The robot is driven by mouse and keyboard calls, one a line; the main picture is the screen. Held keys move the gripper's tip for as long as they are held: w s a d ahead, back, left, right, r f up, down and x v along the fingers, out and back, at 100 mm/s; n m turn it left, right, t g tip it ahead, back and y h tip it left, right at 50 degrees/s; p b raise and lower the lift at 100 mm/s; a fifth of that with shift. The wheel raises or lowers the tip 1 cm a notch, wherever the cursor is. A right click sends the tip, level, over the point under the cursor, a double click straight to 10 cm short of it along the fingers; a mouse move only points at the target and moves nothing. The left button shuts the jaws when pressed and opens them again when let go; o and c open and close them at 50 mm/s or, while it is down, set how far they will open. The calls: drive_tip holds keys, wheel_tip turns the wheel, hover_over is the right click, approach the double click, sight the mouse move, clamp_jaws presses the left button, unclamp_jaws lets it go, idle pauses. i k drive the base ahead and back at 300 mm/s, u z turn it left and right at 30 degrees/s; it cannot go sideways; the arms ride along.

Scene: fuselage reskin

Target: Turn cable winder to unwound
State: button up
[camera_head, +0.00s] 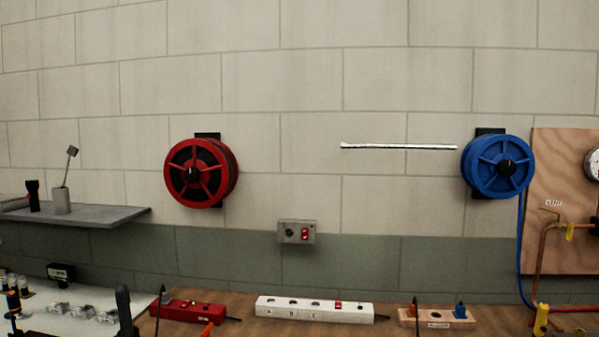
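Two spoked reels hang on the block wall, and I cannot tell which one the task calls the cable winder. The red reel (172,183) is left of centre, on a black wall bracket, with a dark hub. The blue reel (471,183) is at the right, also on a black bracket. A blue line hangs down from its right side towards the bench. I see no loose line hanging from the red reel. My gripper is not in view.
A grey wall box (284,238) with a red switch sits between the reels. Below, a wooden bench holds a red power strip (205,309), a white power strip (325,312) and a wooden socket block (407,318). A grey shelf (115,216) juts out at left. A plywood panel (560,175) with copper pipes is at right.

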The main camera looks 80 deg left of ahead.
sight(192, 175)
drive_tip(key=u, duration=5.35)
drive_tip(key=i, duration=2.55)
drive_tip(key=z, duration=0.7)
